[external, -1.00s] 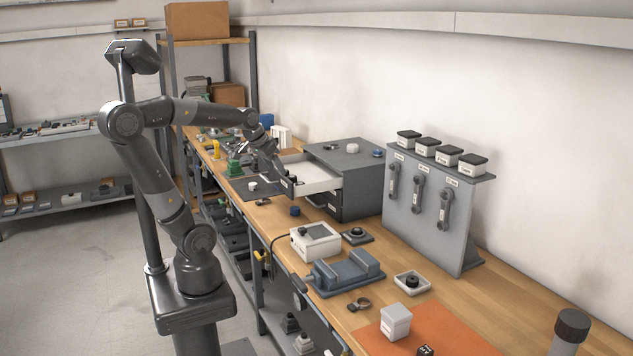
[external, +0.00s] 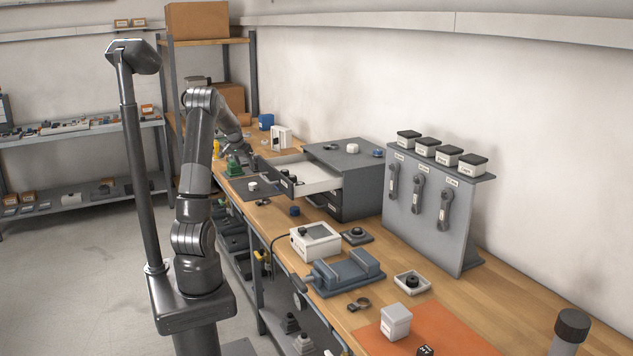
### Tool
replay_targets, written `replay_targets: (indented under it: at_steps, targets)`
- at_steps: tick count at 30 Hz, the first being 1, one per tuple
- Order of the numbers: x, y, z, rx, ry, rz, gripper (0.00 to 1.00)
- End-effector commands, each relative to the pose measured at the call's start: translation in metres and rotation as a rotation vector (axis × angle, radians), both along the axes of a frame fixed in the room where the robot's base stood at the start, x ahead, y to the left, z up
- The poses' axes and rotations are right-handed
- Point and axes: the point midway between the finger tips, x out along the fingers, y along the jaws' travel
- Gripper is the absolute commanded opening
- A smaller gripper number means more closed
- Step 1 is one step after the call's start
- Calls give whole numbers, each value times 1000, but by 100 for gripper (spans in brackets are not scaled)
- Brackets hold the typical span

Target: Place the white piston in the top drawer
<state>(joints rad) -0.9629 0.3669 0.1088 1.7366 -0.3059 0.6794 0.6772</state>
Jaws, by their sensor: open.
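The top drawer (external: 318,178) of the grey cabinet (external: 368,178) is pulled open, and its pale inside shows. A small white round piece (external: 352,148) sits on top of the cabinet, and another small white-topped piece (external: 253,186) is on the dark mat left of the drawer. I cannot tell which one is the white piston. My gripper (external: 246,147) is over the far part of the bench, beyond and left of the open drawer. It is open; its fingers are small and hard to make out, and I see nothing held.
A blue-topped piece (external: 378,153) also sits on the cabinet. A green item (external: 234,166) and a white upright block (external: 281,137) stand on the far bench. A white box device (external: 315,241) and a blue-grey vise (external: 345,272) stand nearer. A grey rack (external: 430,210) is at right.

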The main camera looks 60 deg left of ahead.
Motion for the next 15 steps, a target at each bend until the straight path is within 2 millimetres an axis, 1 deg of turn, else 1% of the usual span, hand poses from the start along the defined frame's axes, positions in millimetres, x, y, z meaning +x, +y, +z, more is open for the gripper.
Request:
replay_targets:
  at_steps: [1,3,8,11,15]
  targets:
    - [1,5,-9,-15,-2,2,63]
    - [2,9,-16,-29,-3,-1,63]
    - [6,12,-27,-39,-5,-4,63]
    - [10,14,-39,-41,-4,-4,63]
    - [17,19,-60,-40,-5,-3,63]
